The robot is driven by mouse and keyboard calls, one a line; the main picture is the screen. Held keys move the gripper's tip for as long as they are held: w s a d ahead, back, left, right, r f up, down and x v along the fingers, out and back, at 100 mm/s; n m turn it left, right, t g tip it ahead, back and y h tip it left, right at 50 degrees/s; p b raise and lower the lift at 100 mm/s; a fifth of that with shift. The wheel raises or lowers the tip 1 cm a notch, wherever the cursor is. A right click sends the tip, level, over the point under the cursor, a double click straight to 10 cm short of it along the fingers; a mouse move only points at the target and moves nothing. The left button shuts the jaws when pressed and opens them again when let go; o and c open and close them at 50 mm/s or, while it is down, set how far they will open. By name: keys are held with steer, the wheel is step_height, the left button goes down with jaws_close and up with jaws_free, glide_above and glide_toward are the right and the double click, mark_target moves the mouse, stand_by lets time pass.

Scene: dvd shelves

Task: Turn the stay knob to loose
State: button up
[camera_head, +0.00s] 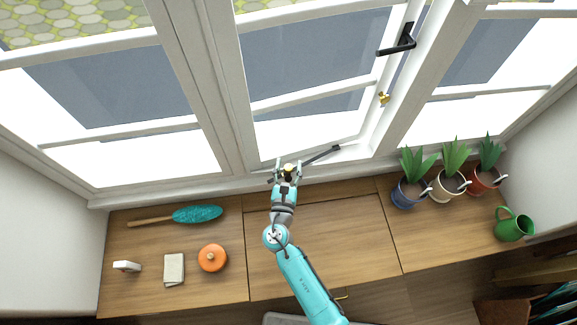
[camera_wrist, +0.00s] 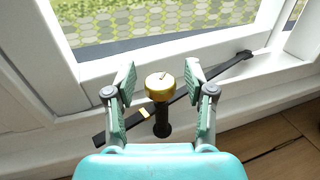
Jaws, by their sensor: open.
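The stay knob (camera_wrist: 160,86) is a round gold cap with a pale pointer line on top, on a black post, seen in the wrist view. It also shows small in the head view (camera_head: 289,168). The dark stay bar (camera_wrist: 205,80) runs slantwise past the post along the window sill, with a small gold mark (camera_wrist: 144,113) on it. My gripper (camera_wrist: 160,78) is open, with one finger on each side of the knob and visible gaps between. It also shows in the head view (camera_head: 287,168). The window sash (camera_head: 318,120) stands ajar.
Potted plants (camera_head: 449,184) and a green watering can (camera_head: 514,224) stand on the right of the wooden bench top (camera_head: 340,250). A black window handle (camera_head: 400,42) is higher up.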

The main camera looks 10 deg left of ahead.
jaws_close()
steer(key=shift+y, duration=0.3)
steer(key=shift+n+y, duration=0.7)
steer(key=shift+y, duration=0.4)
jaws_free()
